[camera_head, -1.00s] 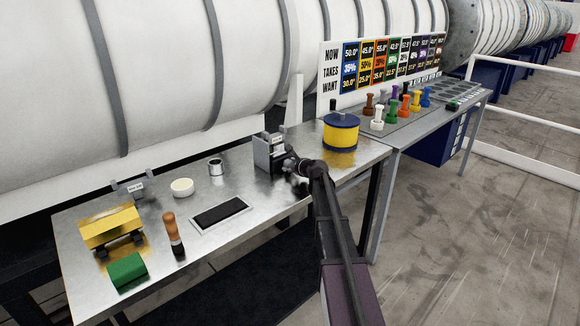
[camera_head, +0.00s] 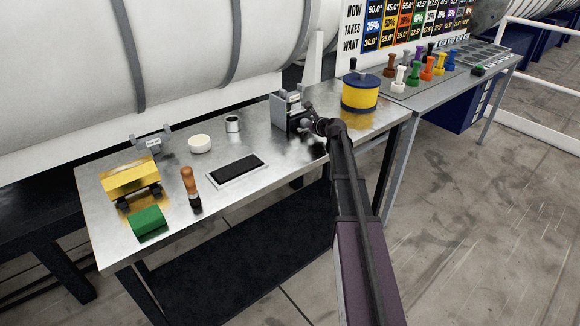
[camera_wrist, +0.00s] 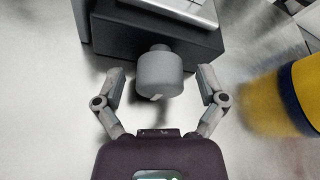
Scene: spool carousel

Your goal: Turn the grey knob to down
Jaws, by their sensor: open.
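The grey knob (camera_wrist: 160,74) is a short cylinder on the front of a dark box (camera_wrist: 104,28) with a pale top plate. In the wrist view my gripper (camera_wrist: 161,82) is open, with one finger on each side of the knob. Gaps show between the fingers and the knob. In the head view the box (camera_head: 287,112) stands near the back of the metal table, and my gripper (camera_head: 309,117) is at its right front. The knob is hard to make out there. The knob's pointing direction cannot be read clearly.
A yellow spool (camera_head: 360,95) stands close to the right of the box; it also shows in the wrist view (camera_wrist: 300,95). A black pad (camera_head: 237,169), a white bowl (camera_head: 199,144) and a wooden-handled tool (camera_head: 190,187) are to the left on the table (camera_head: 262,140).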

